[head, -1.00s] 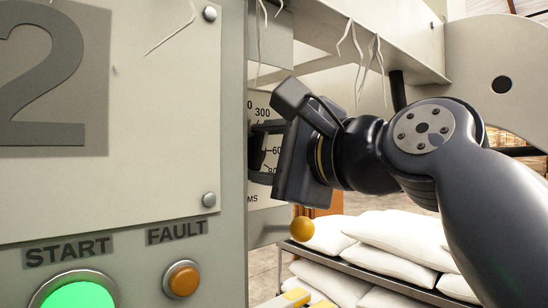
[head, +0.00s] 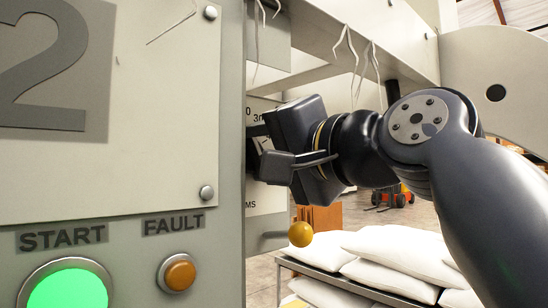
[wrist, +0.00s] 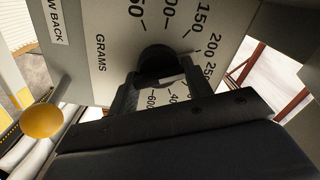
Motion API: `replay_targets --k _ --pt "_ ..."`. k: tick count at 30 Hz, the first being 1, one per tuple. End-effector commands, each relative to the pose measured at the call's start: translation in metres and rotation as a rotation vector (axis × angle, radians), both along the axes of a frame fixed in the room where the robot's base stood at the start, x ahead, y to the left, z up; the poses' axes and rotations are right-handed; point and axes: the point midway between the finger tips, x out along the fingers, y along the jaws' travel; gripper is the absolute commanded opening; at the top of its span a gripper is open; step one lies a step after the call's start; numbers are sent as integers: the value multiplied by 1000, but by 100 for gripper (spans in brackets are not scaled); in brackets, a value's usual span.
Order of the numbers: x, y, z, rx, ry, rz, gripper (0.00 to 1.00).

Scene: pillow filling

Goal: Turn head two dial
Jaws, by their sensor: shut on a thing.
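The dial is a black round knob (wrist: 158,58) on a pale plate (wrist: 110,65) printed with numbers and GRAMS. In the wrist view the two dark fingers of my gripper (wrist: 160,88) are shut on the knob, one on each side. The wrist is rolled, so the plate's print looks tilted. In the head view my gripper (head: 258,152) reaches behind the edge of the panel marked 2 (head: 120,110). Part of the dial plate (head: 262,202) shows below it, but the knob is hidden there.
A yellow ball (head: 301,234) on a lever sticks out just below my gripper; it also shows in the wrist view (wrist: 42,120). A lit green START button (head: 68,290) and an orange FAULT button (head: 179,275) are at lower left. White pillows (head: 390,255) lie stacked on a rack.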

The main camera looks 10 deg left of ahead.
Motion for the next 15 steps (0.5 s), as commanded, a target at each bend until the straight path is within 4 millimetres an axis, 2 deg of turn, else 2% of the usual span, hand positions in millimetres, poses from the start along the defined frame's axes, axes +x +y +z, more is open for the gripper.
replay_targets --k 15 --pt "0 0 -1 -32 -30 1 24"
